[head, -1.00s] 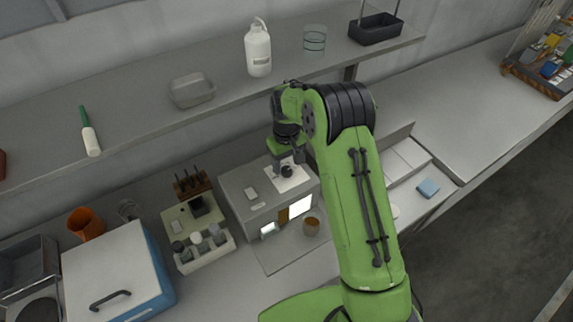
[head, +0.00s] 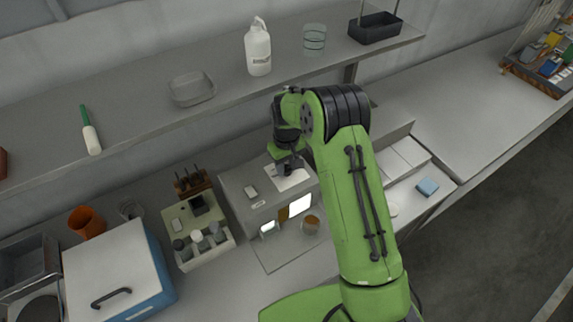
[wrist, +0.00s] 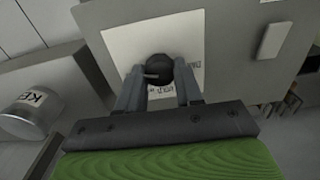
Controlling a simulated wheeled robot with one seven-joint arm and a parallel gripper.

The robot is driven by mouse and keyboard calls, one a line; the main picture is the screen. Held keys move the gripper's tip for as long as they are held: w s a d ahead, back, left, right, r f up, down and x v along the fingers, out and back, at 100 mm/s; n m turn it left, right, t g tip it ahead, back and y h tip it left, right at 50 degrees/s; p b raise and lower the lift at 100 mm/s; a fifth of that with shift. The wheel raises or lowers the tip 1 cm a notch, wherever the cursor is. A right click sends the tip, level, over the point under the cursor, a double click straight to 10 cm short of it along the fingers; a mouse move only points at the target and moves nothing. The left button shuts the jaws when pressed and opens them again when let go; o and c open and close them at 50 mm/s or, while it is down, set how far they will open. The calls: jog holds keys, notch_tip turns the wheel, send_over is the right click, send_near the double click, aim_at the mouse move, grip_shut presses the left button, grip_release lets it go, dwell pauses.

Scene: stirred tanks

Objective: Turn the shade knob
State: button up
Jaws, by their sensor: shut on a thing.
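The shade knob (wrist: 158,68) is a round black knob with a pale pointer mark, on a white label plate (wrist: 125,45) with partly hidden print. The plate lies on top of a grey box (head: 236,187), and it also shows in the head view (head: 296,181). My gripper (wrist: 160,82) is shut on the knob, one finger on each side of it in the wrist view. In the head view my gripper (head: 287,168) is over the plate and hides the knob.
Lit panels (head: 300,205) and a brown cup (head: 311,224) are at the box's front. A rack with several jars (head: 184,224) stands to its left, and a blue cooler (head: 120,265) further left. A shelf (head: 140,110) with a white bottle (head: 258,48) runs behind my arm.

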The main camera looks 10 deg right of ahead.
aim_at(286, 168)
jog(key=shift+m, duration=0.3)
jog(key=m+b, duration=0.2)
jog(key=shift+w+f+m, duration=0.1)
jog(key=shift+m, duration=0.3)
jog(key=shift+m+b, duration=0.9)
jog(key=shift+m, duration=1.2)
jog(key=o, duration=1)
jog(key=shift+o, duration=0.2)
notch_tip(286, 168, up, 12)
